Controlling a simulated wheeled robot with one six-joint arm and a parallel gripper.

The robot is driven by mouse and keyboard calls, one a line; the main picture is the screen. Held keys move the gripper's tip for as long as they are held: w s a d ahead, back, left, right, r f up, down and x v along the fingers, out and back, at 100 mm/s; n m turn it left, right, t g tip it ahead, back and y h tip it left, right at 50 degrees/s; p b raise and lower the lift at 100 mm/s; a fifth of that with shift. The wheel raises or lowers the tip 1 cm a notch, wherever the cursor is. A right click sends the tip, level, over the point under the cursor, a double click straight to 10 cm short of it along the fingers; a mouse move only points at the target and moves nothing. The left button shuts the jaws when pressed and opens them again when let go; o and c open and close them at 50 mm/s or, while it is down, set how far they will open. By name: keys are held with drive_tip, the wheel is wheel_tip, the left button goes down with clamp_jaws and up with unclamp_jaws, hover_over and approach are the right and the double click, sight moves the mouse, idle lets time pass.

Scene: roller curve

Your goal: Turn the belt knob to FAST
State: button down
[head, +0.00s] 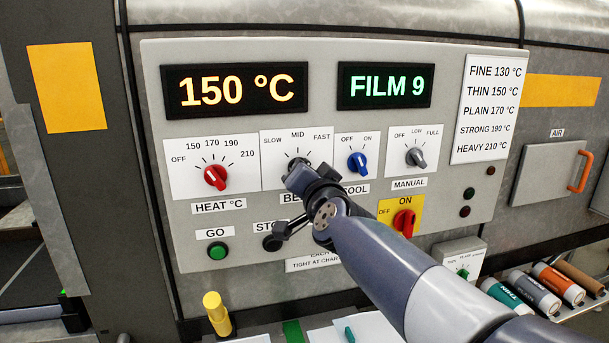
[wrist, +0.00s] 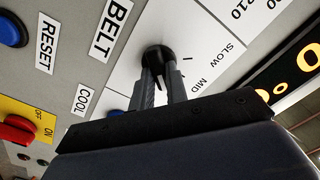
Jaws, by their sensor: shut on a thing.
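The belt knob (head: 296,162) is a dark round knob on the control panel, below a SLOW–MID–FAST scale. Its label below is partly covered by my gripper. In the wrist view the knob (wrist: 157,56) is black and sits between my fingertips, beside the BELT label. My gripper (head: 299,174) reaches the panel from the lower right and is shut on the knob; both fingers (wrist: 158,78) show in the wrist view. The fingers hide much of the knob, and I cannot tell for sure where its pointer stands. The FAST mark (head: 321,137) is at the scale's right end.
The red heat knob (head: 216,177) is close on the left. The blue cool knob (head: 357,162) is close on the right, with the grey manual knob (head: 416,157) beyond it. A red ON/OFF switch (head: 404,222) and green GO button (head: 218,251) are lower. Displays read 150 °C and FILM 9.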

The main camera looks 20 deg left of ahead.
idle(0.5)
drive_tip(key=c, duration=1.4)
unclamp_jaws()
drive_tip(key=shift+s+d, duration=0.1)
drive_tip(key=v, duration=1)
drive_tip(key=shift+s+d+p, duration=0.2)
drive_tip(key=shift+s+p, duration=0.05)
drive_tip(key=shift+p, duration=0.1)
drive_tip(key=shift+w+f, duration=0.1)
drive_tip(key=x, duration=1)
drive_tip(key=shift+w+a+b, duration=0.25)
drive_tip(key=shift+a+b, duration=0.05)
drive_tip(key=shift+b, duration=0.05)
